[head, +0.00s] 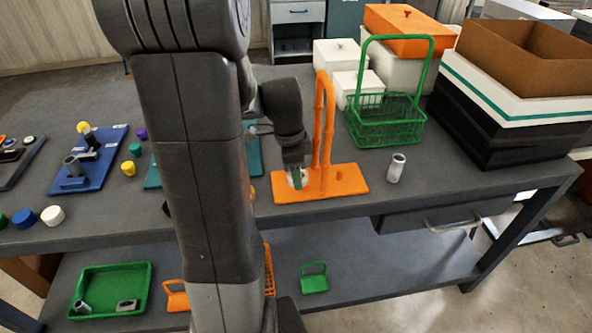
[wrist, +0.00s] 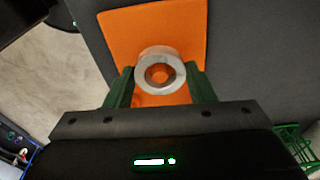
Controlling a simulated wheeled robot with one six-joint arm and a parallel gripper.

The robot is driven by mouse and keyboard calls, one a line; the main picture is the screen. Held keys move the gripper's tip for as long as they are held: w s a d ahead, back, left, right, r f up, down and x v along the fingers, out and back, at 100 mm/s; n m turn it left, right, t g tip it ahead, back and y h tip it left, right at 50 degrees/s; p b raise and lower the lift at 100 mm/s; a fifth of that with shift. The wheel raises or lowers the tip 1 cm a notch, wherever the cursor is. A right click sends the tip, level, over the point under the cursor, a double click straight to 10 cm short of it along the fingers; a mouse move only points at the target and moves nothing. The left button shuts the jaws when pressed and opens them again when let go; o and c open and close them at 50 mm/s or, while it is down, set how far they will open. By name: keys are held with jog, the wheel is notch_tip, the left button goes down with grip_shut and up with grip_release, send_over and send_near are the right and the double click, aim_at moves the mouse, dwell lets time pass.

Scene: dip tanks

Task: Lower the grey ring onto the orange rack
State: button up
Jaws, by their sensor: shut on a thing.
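The orange rack (head: 348,179) lies on the grey table, with a flat base and a tall looped handle. My gripper (head: 297,179) is at the left end of its base, beside the handle. In the wrist view, the grey ring (wrist: 160,53) is between the green fingers of my gripper (wrist: 161,80), which is shut on it. The ring's hole faces the camera, and orange shows through it. The rack's orange base (wrist: 180,28) lies behind the ring. I cannot tell whether the ring touches the base.
A grey hollow cylinder (head: 396,168) stands right of the rack. A green basket (head: 385,131) with a tall handle is behind it. Black and white boxes (head: 490,118) are stacked at the right. A blue rack (head: 100,160) is at the left.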

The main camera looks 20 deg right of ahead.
jog(key=shift+f, duration=0.35)
dwell(0.4)
jog(key=o, duration=1.2)
jog(key=shift+o, duration=0.4)
jog(key=o, duration=0.4)
jog(key=shift+r, duration=0.1)
jog(key=shift+r+p, duration=2.85)
jog(key=shift+r, duration=1.1)
